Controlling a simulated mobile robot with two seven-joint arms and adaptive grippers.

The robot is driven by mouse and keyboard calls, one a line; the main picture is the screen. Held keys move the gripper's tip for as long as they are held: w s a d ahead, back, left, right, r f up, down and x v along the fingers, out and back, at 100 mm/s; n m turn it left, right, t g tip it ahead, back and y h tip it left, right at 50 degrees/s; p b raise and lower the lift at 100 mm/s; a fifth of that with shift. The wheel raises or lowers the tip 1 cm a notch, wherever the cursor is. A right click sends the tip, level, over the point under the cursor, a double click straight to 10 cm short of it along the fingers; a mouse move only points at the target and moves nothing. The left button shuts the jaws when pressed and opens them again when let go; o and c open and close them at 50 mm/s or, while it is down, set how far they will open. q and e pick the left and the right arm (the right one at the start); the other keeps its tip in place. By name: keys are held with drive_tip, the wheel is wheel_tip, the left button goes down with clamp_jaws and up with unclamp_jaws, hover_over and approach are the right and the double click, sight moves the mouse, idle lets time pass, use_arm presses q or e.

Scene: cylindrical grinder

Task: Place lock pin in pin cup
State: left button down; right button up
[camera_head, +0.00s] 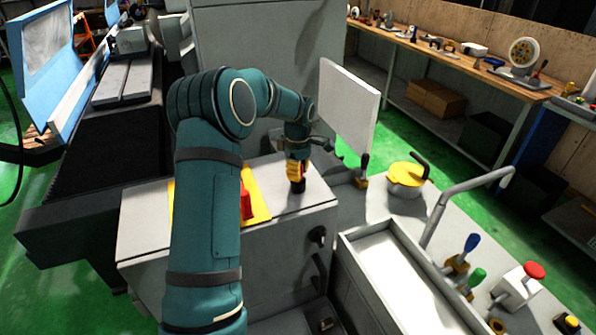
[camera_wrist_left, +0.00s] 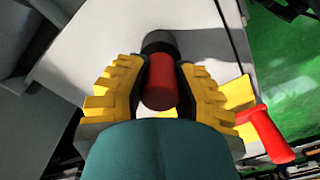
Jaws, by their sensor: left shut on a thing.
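My left gripper (camera_head: 296,171) reaches down over the top of the grey cabinet, near its right end. It is shut on a red cylinder, the lock pin (camera_wrist_left: 160,86), which stands between the two yellow fingers in the left wrist view. A black round piece, apparently the pin cup (camera_head: 298,187), is directly below the fingers on the cabinet top; it also shows beyond the pin in the left wrist view (camera_wrist_left: 159,41). The pin's lower end is hidden, so I cannot tell how deep it sits in the black piece. My right gripper is not in view.
A red handle (camera_head: 247,202) stands on a yellow plate (camera_head: 260,209) on the same cabinet top (camera_head: 145,220), left of the gripper. A white panel (camera_head: 349,105) stands behind right. A yellow-lidded pot (camera_head: 406,174) and a grey tray (camera_head: 362,238) are on the right.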

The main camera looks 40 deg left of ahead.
use_arm(q)
drive_tip(key=c, duration=0.8)
unclamp_jaws()
drive_tip(key=shift+f, duration=0.1)
wheel_tip(320, 180, up, 12)
drive_tip(key=shift+r+p, duration=0.15)
drive_tip(key=shift+p, duration=0.35)
